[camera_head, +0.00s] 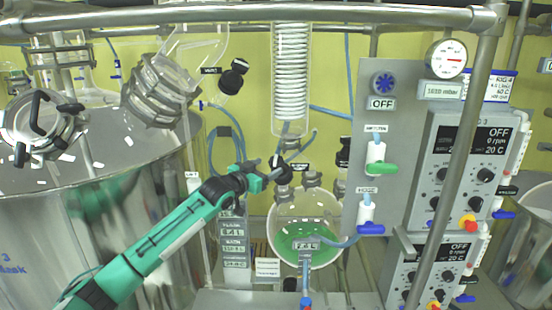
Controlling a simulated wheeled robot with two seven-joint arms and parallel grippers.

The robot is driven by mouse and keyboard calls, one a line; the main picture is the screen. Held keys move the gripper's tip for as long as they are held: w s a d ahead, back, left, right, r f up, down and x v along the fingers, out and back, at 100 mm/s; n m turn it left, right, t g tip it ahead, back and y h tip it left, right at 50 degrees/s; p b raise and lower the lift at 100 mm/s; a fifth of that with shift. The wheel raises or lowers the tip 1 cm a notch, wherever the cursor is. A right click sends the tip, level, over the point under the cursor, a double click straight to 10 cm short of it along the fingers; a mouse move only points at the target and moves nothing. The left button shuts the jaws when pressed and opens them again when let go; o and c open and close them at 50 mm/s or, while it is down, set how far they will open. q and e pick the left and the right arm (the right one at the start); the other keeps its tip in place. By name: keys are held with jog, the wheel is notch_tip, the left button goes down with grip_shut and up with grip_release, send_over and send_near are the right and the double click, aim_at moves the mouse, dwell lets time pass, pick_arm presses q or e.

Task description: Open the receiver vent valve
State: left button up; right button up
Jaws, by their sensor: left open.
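The receiver is a round glass flask (331,217) with green liquid in its lower part, under the glass coil condenser (291,75). A black knob (283,170) sits at the flask's upper left, beside a small dark label too small to read. I cannot tell for sure that it is the vent valve, or whether it is open or closed. My left gripper (272,178) is open at the end of the green arm, right beside this knob. I cannot tell whether the fingers touch it or reach around it. My right gripper is not in view.
A large steel vessel (70,215) fills the left. Another black knob (233,76) is higher up. Metal rails cross the top and right.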

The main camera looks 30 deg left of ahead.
aim_at(273, 163)
pick_arm(q)
jog(key=w+p, duration=0.1)
jog(key=w, duration=0.3)
jog(key=shift+d+r, duration=0.1)
jog(key=shift+d, duration=0.05)
jog(key=shift+w+d+p, duration=0.1)
jog(key=shift+w+p, duration=0.4)
jog(key=shift+w, duration=0.3)
jog(key=shift+c, duration=0.5)
jog(key=c, duration=0.9)
jog(key=shift+f, duration=0.2)
jog(key=shift+d+n+y, duration=0.1)
jog(key=shift+n+y, duration=0.5)
jog(key=shift+n, duration=0.2)
